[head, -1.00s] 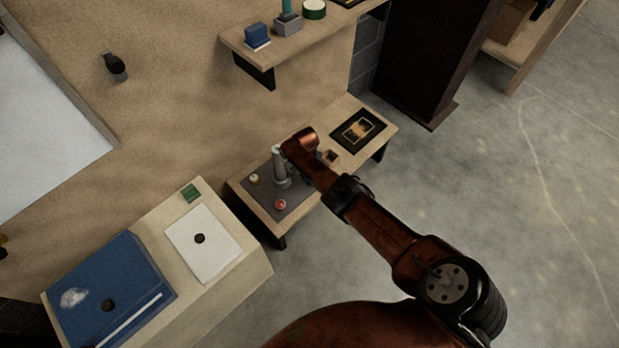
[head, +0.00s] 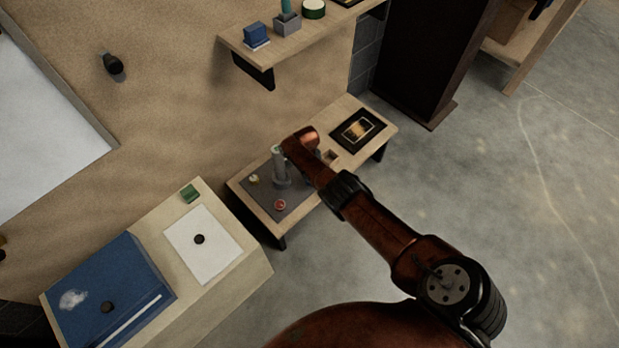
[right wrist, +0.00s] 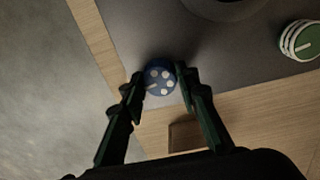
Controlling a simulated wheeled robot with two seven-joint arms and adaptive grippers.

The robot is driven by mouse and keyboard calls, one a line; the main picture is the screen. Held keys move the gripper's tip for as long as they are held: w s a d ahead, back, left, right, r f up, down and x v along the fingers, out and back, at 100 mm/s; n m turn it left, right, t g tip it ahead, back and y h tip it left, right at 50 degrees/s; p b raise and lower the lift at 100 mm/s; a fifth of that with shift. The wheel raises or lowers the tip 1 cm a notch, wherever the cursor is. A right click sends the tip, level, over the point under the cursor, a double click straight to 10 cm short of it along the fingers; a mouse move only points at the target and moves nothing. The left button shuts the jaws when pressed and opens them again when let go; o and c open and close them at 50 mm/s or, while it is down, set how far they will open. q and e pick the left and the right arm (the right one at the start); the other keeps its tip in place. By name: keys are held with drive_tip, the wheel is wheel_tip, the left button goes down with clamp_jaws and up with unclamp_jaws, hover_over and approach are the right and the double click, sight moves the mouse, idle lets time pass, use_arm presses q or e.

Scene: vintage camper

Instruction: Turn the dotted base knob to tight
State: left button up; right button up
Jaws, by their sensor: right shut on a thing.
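The dotted base knob is a round blue knob with several white dots (right wrist: 160,80), seen in the right wrist view on a grey mat (right wrist: 135,30). My right gripper (right wrist: 160,88) has one finger on each side of the knob and is shut on it. The knob's white line points toward the lower left in that view. In the head view my right arm reaches in from the lower right and hides the knob and most of the gripper. The grey mat lies on a low wooden table (head: 365,108). My left gripper is not in view.
A grey upright post (head: 281,168) stands on the mat. A pale yellow knob (head: 253,180) and a red knob (head: 280,204) sit nearby. A green knob with a white rim (right wrist: 300,40) shows at right in the wrist view. A dark framed picture (head: 358,130) lies behind my arm.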

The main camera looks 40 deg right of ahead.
drive_tip(key=o, duration=1.2)
drive_tip(key=shift+c, duration=0.2)
drive_tip(key=shift+w+a+r, duration=0.25)
drive_tip(key=shift+a+r, duration=0.2)
drive_tip(key=shift+r, duration=0.05)
wheel_tip(320, 180, up, 11)
drive_tip(key=shift+d, duration=0.4)
